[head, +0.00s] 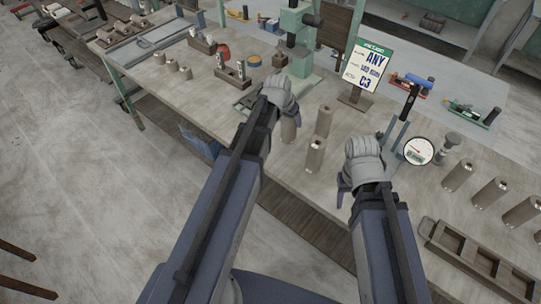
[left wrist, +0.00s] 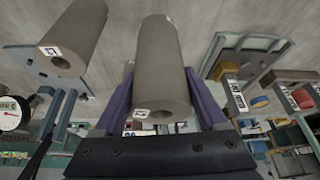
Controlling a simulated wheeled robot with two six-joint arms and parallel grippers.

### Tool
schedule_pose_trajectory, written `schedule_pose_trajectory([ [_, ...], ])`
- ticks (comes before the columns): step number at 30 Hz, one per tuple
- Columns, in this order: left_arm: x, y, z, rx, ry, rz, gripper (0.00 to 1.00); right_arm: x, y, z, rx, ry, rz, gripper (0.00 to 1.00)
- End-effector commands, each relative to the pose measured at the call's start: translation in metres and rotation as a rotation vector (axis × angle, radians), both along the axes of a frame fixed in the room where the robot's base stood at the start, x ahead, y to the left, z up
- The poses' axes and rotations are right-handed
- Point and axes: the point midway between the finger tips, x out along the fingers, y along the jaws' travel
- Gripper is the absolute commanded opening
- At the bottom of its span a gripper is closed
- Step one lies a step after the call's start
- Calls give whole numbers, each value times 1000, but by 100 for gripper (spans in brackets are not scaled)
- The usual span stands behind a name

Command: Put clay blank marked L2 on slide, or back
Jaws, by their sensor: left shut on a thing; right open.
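My left gripper (head: 285,108) is shut on a grey-brown clay blank (head: 289,130), which hangs upright below it over the table. In the left wrist view the blank (left wrist: 160,70) sits between the two purple fingers; its end carries a small white label too small to read surely. Two similar blanks, one (head: 323,121) and another (head: 316,155), stand to the right of it. Another labelled blank (left wrist: 75,40) shows at upper left in the left wrist view. My right gripper (head: 347,180) is open and empty near the table's front edge. I cannot tell which part is the slide.
A sign (head: 366,68) reading "ANY" and "C3" stands behind. A round dial gauge (head: 419,151) and blue-grey upright plates (head: 397,134) are right of my right gripper. Several blanks (head: 458,176) stand farther right, behind a wooden compartment tray (head: 428,233). A green press (head: 298,35) stands at the back.

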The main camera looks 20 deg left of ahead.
Motion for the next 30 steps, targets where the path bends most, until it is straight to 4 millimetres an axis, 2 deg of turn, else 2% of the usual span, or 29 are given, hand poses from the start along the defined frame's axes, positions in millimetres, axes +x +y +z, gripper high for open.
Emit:
schedule_pose_trajectory([
  [9,6,-1,28,1,1,184,0,0,0,28,0,0,1,50],
  [15,7,0,29,0,-2,238,0,0,0,29,0,0,1,50],
  [20,7,0,20,0,-2,237,0,0,0,20,0,0,1,50],
  [30,7,0,-28,0,-1,235,0,0,0,-28,0,0,-1,50],
])
